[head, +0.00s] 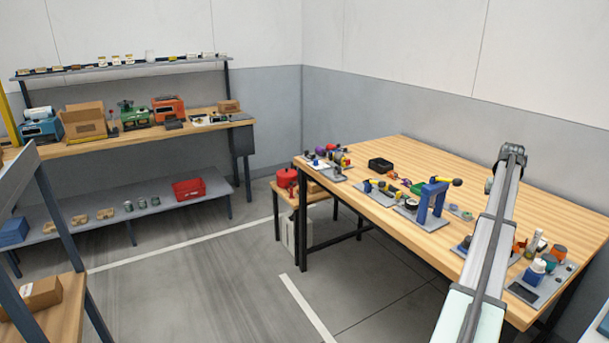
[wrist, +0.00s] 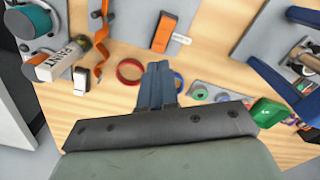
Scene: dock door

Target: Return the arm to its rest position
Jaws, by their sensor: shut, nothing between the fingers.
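My gripper (wrist: 158,72) shows in the wrist view with its two dark blue-grey fingers together and nothing between them. It points down over the wooden workbench (wrist: 215,55), with a red ring (wrist: 123,79) just left of the fingertips and a blue ring (wrist: 181,83) just right. The gap between the fingertips and the bench top is hard to judge. In the head view my arm rises from the bottom right across the near part of the workbench (head: 400,150). My fingers are hidden there behind the arm.
A blue stand (head: 430,200) rises from the bench left of my arm. A grey plate (head: 541,285) with bottles and small cups lies to its right. A black bin (head: 380,165) sits farther back. The floor (head: 215,285) left of the bench is largely clear.

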